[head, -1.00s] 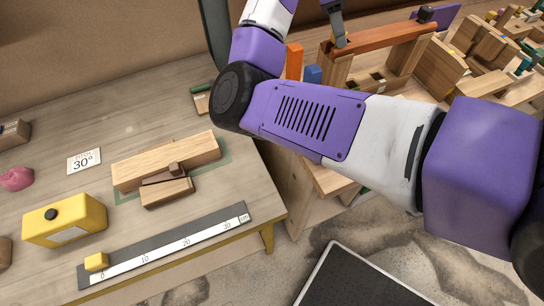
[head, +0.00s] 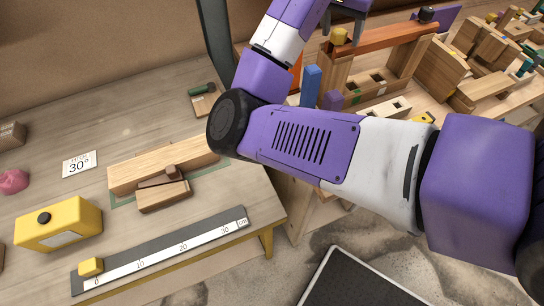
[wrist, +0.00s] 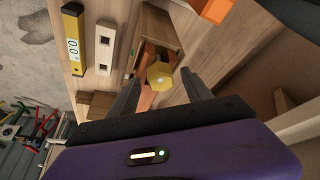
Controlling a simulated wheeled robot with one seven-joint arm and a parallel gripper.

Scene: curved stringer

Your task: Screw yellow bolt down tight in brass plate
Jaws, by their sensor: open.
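The yellow bolt (head: 339,36) stands at the left end of a reddish-brown bar (head: 385,39) in the head view. In the wrist view its yellow hexagonal head (wrist: 160,76) shows between and beyond my fingertips. My gripper (wrist: 162,80) is open, with a finger on each side of the bolt head in that picture and gaps between. In the head view my gripper (head: 346,10) is partly cut off at the top edge, just above the bolt. I cannot clearly make out a separate brass plate; the bolt's shank is hidden.
A black knob (head: 426,14) stands at the bar's right end. A blue block (head: 311,86) and wooden blocks stand close below the bar. The left table holds a yellow box (head: 58,224) and a ruler (head: 160,255). An orange block (wrist: 212,10) shows in the wrist view.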

